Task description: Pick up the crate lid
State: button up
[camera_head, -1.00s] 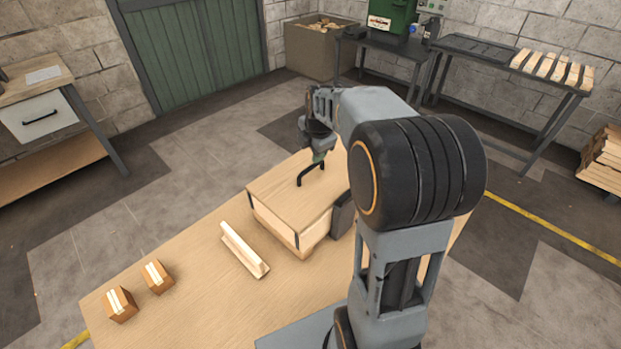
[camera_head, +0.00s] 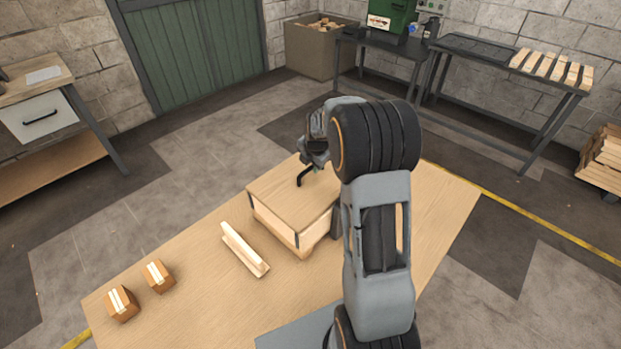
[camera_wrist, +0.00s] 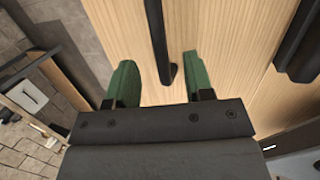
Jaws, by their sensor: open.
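The crate lid (camera_head: 283,197) is a flat light-wood panel on top of a wooden crate (camera_head: 288,232) on the table. Its black handle (camera_head: 303,178) stands up from the lid; in the wrist view the handle (camera_wrist: 159,45) runs as a dark bar over the lid (camera_wrist: 215,60). My gripper (camera_wrist: 155,75) has two green fingers spread apart, with the lower end of the handle between them and wood showing on both sides. In the head view my gripper is at the handle, partly hidden by my arm. Whether the fingers touch the handle cannot be told.
The wooden table (camera_head: 205,288) holds a pale wooden angled strip (camera_head: 245,250) left of the crate and two small brown boxes (camera_head: 122,304) (camera_head: 159,276) at front left. A dark block stands beside the crate's right side, seen in the wrist view (camera_wrist: 300,45).

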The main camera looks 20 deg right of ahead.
aim_at(311, 167)
jog(key=shift+p+x, duration=0.35)
jog(key=shift+x, duration=1.85)
jog(key=shift+d, duration=0.1)
jog(key=shift+c, duration=0.3)
grip_shut()
